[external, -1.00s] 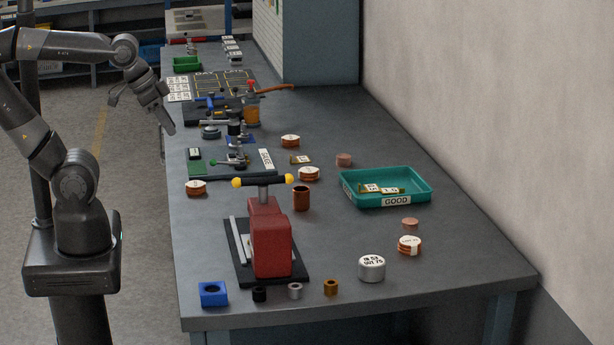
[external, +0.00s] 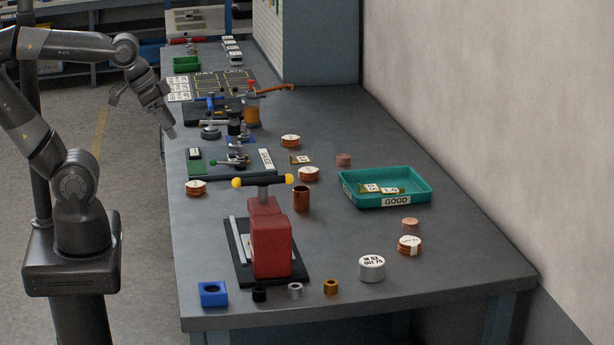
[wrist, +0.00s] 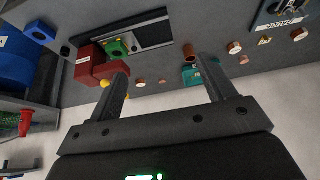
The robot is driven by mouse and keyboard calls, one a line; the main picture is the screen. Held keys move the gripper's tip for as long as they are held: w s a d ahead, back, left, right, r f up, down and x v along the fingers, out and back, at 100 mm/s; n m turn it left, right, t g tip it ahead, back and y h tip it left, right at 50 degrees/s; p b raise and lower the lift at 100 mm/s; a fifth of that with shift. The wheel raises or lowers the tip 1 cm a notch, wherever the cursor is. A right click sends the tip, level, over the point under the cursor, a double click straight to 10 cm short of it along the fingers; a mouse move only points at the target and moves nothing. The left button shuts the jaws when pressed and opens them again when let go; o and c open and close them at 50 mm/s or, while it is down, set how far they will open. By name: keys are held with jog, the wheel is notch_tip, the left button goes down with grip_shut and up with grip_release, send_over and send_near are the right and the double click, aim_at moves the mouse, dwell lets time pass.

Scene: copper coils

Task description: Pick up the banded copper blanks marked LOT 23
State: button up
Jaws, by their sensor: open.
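Several banded copper stacks with white labels lie on the grey bench. One copper stack (external: 290,141) is behind the centre, another stack (external: 308,174) is nearer, a third stack (external: 196,188) is by the left edge, and another stack (external: 409,246) is at the right front. Their lettering is too small to read, so I cannot tell which is LOT 23. My gripper (external: 160,116) is above the bench's left edge, away from all of them. In the wrist view my gripper (wrist: 162,68) is open and empty, with small labelled copper discs (wrist: 234,47) beyond its fingers.
A teal GOOD tray (external: 395,200) stands at the right. A red press (external: 269,240) with a yellow-tipped handle and a copper cylinder (external: 301,198) stand near the middle. Clamp fixtures (external: 236,158) crowd the left back.

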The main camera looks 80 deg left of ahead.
jog(key=w+a+r, duration=0.2)
jog(key=w+a, duration=0.1)
jog(key=w, duration=0.8)
jog(key=m+g, duration=0.1)
send_over(308, 170)
jog(key=s, duration=0.2)
jog(key=f, duration=2.1)
jog(key=shift+w+f, duration=0.2)
jog(key=shift+f, duration=0.05)
jog(key=shift+s+x, duration=0.2)
jog(key=shift+x, duration=1.15)
jog(key=shift+s+x, duration=0.2)
jog(key=shift+x, duration=1.15)
jog(key=shift+f, duration=0.1)
jog(key=shift+c, duration=0.5)
jog(key=shift+a, duration=0.1)
jog(key=c, duration=1.1)
